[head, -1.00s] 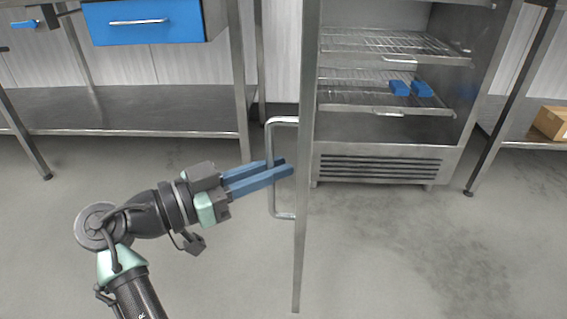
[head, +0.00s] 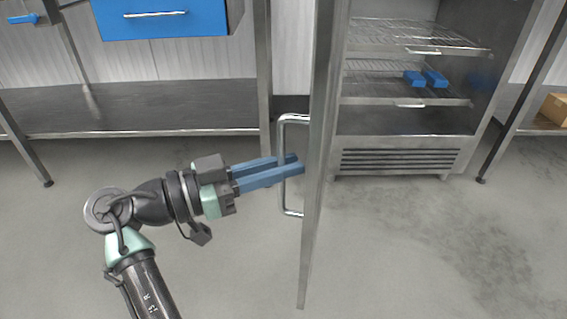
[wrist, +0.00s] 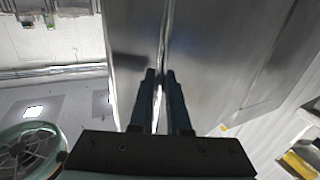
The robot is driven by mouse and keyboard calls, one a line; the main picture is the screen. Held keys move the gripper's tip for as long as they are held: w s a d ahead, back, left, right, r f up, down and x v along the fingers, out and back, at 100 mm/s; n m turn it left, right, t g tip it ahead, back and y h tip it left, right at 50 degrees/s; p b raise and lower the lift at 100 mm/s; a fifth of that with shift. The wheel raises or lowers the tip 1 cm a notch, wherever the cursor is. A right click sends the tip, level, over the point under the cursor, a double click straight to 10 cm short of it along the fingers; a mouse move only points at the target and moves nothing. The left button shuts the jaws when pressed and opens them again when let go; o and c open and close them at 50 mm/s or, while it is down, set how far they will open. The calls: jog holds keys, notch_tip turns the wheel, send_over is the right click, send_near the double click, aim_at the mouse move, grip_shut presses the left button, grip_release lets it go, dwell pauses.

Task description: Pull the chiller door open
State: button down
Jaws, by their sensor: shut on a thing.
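The chiller door (head: 319,150) stands open in the head view, seen nearly edge-on, left of the chiller (head: 400,155). Its silver bar handle (head: 283,190) is on the door's left face. My gripper (head: 295,165) reaches in from the left with its blue fingers shut on the handle. In the wrist view, the fingers (wrist: 161,75) close around the bright vertical bar of the handle (wrist: 158,105), with the metal door face (wrist: 210,60) behind it. Part of the handle is hidden by the fingers.
A steel table (head: 130,105) with a blue drawer (head: 165,18) stands at the left. A cardboard box (head: 556,108) is at the right. Grey floor in front of the chiller is clear.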

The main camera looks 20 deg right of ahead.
dwell(0.3)
jog(key=c, duration=0.9)
grip_release()
jog(key=shift+s+a+p, duration=0.2)
jog(key=shift+a+p, duration=0.85)
jog(key=shift+a, duration=2.2)
jog(key=shift+s+a+p, duration=0.2)
jog(key=shift+a+p, duration=0.85)
jog(key=shift+a, duration=2.2)
